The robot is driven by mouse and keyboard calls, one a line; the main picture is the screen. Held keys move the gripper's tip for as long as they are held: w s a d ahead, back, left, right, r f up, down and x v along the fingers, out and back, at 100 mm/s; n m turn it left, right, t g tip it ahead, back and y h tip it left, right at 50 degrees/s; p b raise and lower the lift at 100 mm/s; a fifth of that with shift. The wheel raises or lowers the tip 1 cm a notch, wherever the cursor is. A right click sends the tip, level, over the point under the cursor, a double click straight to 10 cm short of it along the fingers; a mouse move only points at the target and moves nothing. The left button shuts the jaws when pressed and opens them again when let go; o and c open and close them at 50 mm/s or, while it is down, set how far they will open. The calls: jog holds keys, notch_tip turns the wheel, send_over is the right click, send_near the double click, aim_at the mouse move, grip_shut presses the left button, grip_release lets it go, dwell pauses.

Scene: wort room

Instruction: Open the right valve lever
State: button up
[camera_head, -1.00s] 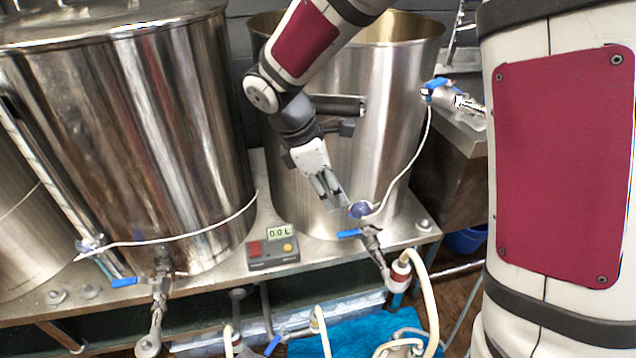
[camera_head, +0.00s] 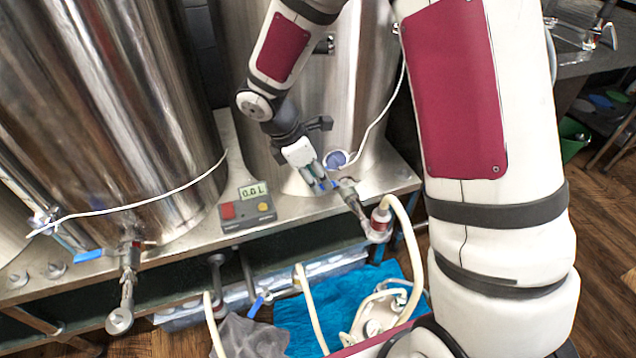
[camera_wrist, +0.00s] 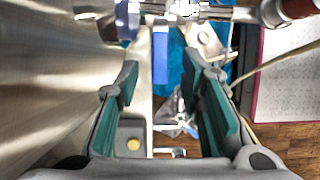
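The right valve (camera_head: 352,199) juts from the foot of the right steel kettle, with a short blue lever (camera_head: 327,185). In the wrist view the blue lever (camera_wrist: 160,62) lies between the two green-padded fingers, with gaps on both sides. My gripper (camera_head: 318,183) is open at the lever, pointing down beside the kettle, and its fingers partly hide the lever in the head view. The wrist view also shows the metal valve body (camera_wrist: 185,12) beyond the fingertips.
The left kettle (camera_head: 120,110) has its own blue-levered valve (camera_head: 128,258). A control box (camera_head: 247,212) with a display stands between the kettles on the metal shelf. A pale hose (camera_head: 412,240) hangs from the right valve's outlet. A blue towel (camera_head: 300,318) lies below.

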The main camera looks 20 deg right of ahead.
jog(key=shift+x, duration=0.85)
jog(key=shift+c, duration=0.2)
grip_shut()
